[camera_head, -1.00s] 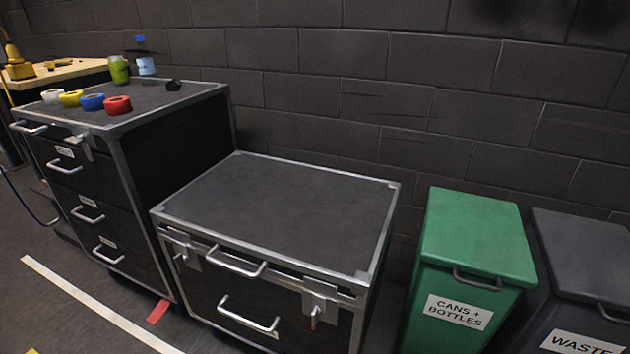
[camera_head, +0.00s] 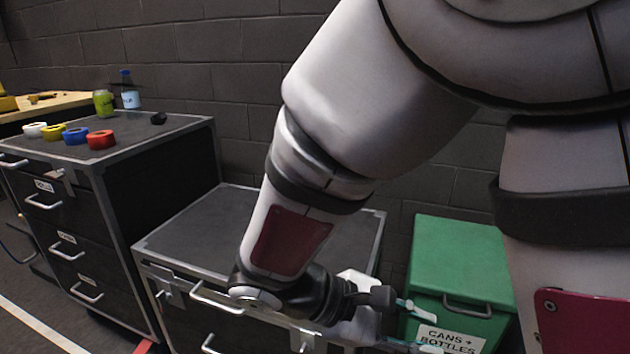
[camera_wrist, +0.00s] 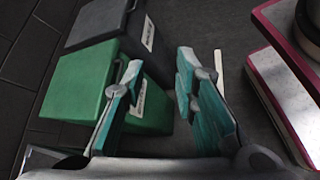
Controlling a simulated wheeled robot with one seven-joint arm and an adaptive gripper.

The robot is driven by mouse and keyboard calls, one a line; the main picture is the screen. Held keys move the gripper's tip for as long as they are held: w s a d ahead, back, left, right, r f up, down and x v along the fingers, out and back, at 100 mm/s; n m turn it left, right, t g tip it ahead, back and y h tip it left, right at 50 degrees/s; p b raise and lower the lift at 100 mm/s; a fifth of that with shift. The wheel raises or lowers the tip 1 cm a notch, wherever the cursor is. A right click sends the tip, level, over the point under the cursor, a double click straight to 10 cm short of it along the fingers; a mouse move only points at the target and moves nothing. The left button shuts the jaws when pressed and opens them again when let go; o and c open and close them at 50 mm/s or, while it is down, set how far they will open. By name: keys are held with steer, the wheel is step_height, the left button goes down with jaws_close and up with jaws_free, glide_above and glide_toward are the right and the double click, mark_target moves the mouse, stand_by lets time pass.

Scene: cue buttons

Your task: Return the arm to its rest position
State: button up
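My arm reaches down across the head view from the upper right. My gripper (camera_head: 420,328) is at the lower middle, in front of the green bin (camera_head: 462,262). In the wrist view my gripper (camera_wrist: 158,68) has its two teal-padded fingers spread well apart, with nothing between them. The green bin (camera_wrist: 82,85) shows beyond the left finger, apart from any grasp.
A low dark case (camera_head: 187,232) stands behind my arm, partly hidden. Left of it, a drawer cabinet (camera_head: 165,175) carries coloured rings, a green can (camera_head: 103,102), and a blue-capped bottle (camera_head: 130,92). The dark waste bin (camera_wrist: 100,22) stands beside the green bin.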

steer(key=s+d+r+m+y, duration=0.2)
steer(key=s+r+m+y, duration=0.3)
steer(key=s, duration=0.4)
steer(key=s+d+r+m+y, duration=0.2)
steer(key=s+r+m+y, duration=0.1)
steer(key=s+m+y, duration=0.5)
step_height(320, 180, up, 27)
steer(key=t+p, duration=0.4)
steer(key=p, duration=2.1)
steer(key=shift+s+d+n+h+p, duration=0.25)
steer(key=shift+d+n+h+p, duration=0.05)
steer(key=shift+d+h, duration=0.15)
steer(key=shift+o, duration=0.5)
steer(key=shift+a, duration=0.1)
